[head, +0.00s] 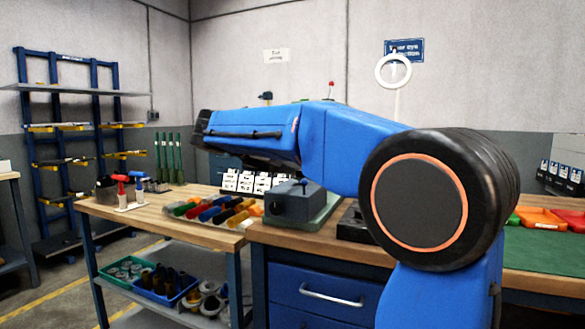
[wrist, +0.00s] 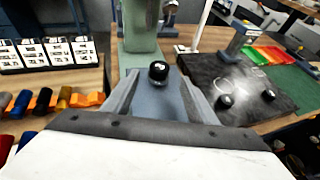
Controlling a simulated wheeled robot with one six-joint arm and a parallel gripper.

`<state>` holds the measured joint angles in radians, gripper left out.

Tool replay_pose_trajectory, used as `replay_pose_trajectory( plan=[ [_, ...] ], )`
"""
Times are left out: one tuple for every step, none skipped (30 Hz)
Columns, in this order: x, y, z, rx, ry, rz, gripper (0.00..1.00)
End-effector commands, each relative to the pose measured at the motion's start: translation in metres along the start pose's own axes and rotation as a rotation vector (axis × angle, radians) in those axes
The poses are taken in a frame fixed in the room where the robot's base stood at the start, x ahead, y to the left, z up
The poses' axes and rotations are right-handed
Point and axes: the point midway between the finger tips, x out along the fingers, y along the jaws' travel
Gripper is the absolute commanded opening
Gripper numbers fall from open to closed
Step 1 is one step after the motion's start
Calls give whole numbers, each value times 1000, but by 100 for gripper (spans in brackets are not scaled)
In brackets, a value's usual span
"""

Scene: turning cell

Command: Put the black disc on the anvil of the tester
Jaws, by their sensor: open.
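In the wrist view my gripper (wrist: 158,82) is open, its grey jaws spread to either side. A small, glossy black round piece (wrist: 158,70) with a white mark shows between the jaw tips; I cannot tell whether it is the black disc or a knob, and it does not look gripped. Behind it stands a green upright (wrist: 140,50), which looks like part of the tester. In the head view a blue-grey block (head: 291,203) with a small dark knob sits on a green base (head: 326,213). The anvil is not clearly seen. My arm hides the gripper there.
A dark plate (wrist: 235,80) right of the gripper carries small black round pieces (wrist: 225,101). Orange and green trays (head: 540,218) are at right. A ring lamp (head: 393,70) stands behind.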

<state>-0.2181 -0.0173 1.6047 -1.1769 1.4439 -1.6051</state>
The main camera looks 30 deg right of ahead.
Motion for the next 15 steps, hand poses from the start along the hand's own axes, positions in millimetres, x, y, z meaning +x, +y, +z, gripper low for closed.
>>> replay_pose_trajectory(
  plan=[
    [-9,1,0,-1,0,3,52],
    [-14,1,0,-1,0,3,52],
    [-19,1,0,-1,0,2,52],
    [-23,0,0,-1,0,2,52],
    [-27,1,-1,-1,0,2,52],
    [-31,1,0,-1,0,2,52],
    [-34,1,0,-1,0,2,52],
    [-36,1,0,0,0,1,52],
    [-38,0,0,0,0,0,52],
    [-40,0,0,0,0,0,52],
    [-41,0,0,0,0,0,52],
    [-42,0,0,0,0,0,52],
    [-43,0,0,0,0,0,52],
    [-44,0,0,0,0,0,52],
    [-44,0,0,0,0,0,52]
  ],
)
